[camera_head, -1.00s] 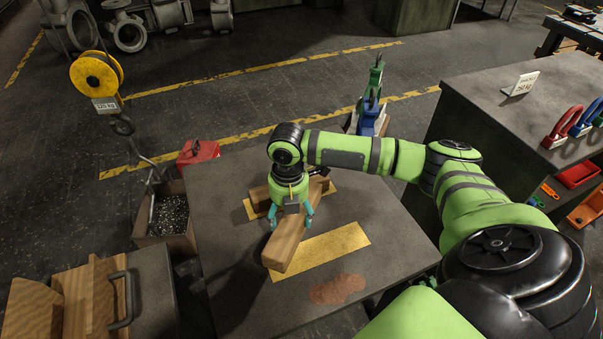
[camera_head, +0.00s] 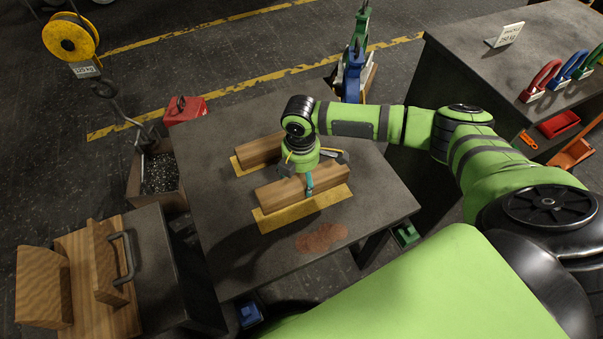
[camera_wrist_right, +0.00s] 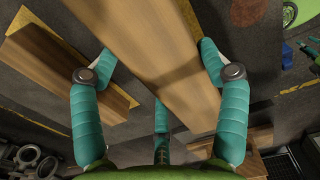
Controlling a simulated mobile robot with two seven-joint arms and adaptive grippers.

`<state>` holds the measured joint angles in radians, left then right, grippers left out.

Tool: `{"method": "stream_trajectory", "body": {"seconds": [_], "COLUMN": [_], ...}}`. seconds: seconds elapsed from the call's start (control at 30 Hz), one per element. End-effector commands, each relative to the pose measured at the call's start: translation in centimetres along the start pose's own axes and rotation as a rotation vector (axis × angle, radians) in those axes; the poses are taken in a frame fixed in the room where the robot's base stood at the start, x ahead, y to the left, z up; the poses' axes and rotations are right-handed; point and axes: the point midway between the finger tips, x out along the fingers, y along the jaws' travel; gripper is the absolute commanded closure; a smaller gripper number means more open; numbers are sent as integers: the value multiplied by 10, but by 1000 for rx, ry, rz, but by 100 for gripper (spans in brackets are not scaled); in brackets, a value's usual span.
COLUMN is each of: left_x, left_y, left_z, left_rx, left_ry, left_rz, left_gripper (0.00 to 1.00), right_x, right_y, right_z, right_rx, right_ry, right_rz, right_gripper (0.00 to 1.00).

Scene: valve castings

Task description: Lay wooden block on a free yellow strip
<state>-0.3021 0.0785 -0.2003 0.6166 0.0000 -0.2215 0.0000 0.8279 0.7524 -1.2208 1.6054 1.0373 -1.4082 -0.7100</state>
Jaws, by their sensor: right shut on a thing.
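My right gripper (camera_head: 302,180) is shut on a wooden block (camera_head: 272,196), which also shows between its teal fingers in the right wrist view (camera_wrist_right: 165,60). The held block lies lengthwise along the front yellow strip (camera_head: 300,213), over its rear part, with the strip's front part showing bare. I cannot tell whether the block touches the strip or hovers just above it. A second wooden block (camera_head: 260,150) lies on the rear yellow strip (camera_head: 237,165), behind the gripper; it shows at left in the right wrist view (camera_wrist_right: 65,75). My left gripper is not in view.
The grey table (camera_head: 225,225) has a reddish stain (camera_head: 320,237) in front of the strips. A red box (camera_head: 184,109) and a bin of metal bits (camera_head: 160,172) stand off its left side. More wooden pieces (camera_head: 44,285) lie at lower left. A workbench (camera_head: 480,75) stands at right.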

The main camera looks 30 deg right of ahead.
Motion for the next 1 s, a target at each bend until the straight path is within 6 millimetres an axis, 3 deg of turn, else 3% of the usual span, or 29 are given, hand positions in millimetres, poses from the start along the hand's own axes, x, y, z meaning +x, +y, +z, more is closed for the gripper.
{"method": "stream_trajectory", "body": {"seconds": [0.1,0.2,0.6,1.0], "left_x": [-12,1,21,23], "left_y": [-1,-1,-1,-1], "left_z": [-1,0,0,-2], "left_rx": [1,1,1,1], "left_ry": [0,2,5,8], "left_rz": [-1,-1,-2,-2], "left_gripper": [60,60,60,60], "right_x": [-5,13,54,64], "right_y": [0,0,0,1], "right_z": [-1,-1,-1,-1], "right_rx": [0,0,0,-1], "right_ry": [2,1,2,1], "right_rz": [-1,-2,0,1], "right_gripper": [77,77,77,77]}}
